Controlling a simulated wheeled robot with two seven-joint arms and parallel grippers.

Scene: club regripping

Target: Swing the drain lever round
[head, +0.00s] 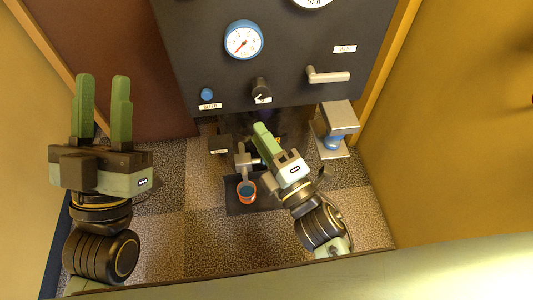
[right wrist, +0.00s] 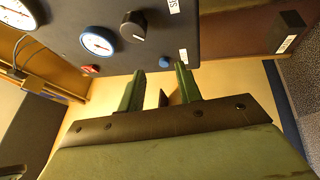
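A pale lever handle (head: 330,76) lies about level on the lower right of the dark panel; its label is too small to read, so I cannot tell if it is the drain lever. A grey tap-like fitting (head: 243,158) sits below the panel, above an orange cup (head: 246,190) with blue inside. My right gripper (head: 263,130) is beside and right of this fitting, below the panel. In the right wrist view its fingers (right wrist: 160,72) stand apart, with a small dark piece between or beyond them. My left gripper (head: 102,98) is open, empty and raised at the left.
The panel (head: 290,60) carries a blue-rimmed gauge (head: 243,40), a black knob (head: 261,88) and a blue button (head: 207,94). A metal stand (head: 338,116) with a blue part is at the right. Yellow walls close in both sides. Patterned floor (head: 270,235) is open in front.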

